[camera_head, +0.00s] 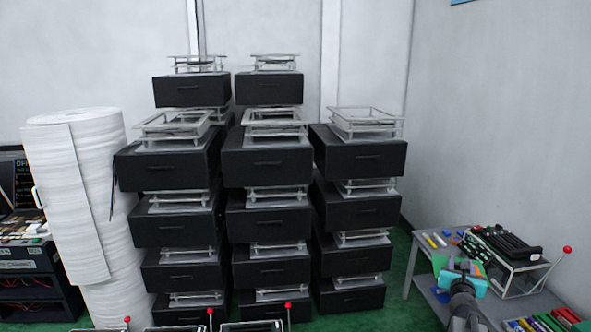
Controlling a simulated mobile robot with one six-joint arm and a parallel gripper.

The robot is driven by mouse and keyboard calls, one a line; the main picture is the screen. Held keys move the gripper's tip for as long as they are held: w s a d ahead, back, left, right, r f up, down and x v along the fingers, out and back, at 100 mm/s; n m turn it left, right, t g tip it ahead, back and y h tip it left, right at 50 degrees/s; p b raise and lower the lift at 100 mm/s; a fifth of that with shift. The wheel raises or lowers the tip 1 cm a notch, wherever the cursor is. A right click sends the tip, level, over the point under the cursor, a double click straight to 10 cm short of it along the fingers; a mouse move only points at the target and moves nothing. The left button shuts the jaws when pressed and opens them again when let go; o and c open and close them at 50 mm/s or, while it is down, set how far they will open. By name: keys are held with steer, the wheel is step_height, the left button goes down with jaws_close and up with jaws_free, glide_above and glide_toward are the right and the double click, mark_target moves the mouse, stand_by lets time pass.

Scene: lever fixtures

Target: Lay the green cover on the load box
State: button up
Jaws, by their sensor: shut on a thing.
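My gripper (461,285) is at the lower right, above the grey side table. It is shut on a green to teal piece, which I take to be the green cover (451,278). The arm and gripper hide part of it, and its outline is hard to make out against the coloured pieces behind. I cannot tell for sure which thing is the load box. A metal-framed fixture with black bars on top (505,245) stands just right of and beyond my gripper.
A lever with a red knob (567,250) rises right of the framed fixture. Loose coloured pieces (434,239) lie on the table. More red-knobbed levers (288,306) show at the bottom edge. Stacked black boxes (265,160) and a white roll (85,200) fill the left and middle.

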steer(key=w+a+n+t+y, duration=0.25)
steer(key=a+n+y, duration=0.7)
steer(key=a, duration=1.65)
steer(key=s+a+n+g+y, duration=0.3)
steer(key=s+a+n+y, duration=0.1)
steer(key=a, duration=0.4)
steer(key=s+a+n+g+y, duration=0.3)
steer(key=s+a+y, duration=0.3)
steer(key=a+y, duration=0.2)
steer(key=shift+s+a+n+g, duration=0.35)
steer(key=shift+s+a+g, duration=0.1)
steer(key=shift+g, duration=0.1)
steer(key=shift+w+d+f, duration=0.1)
steer(key=shift+d, duration=0.1)
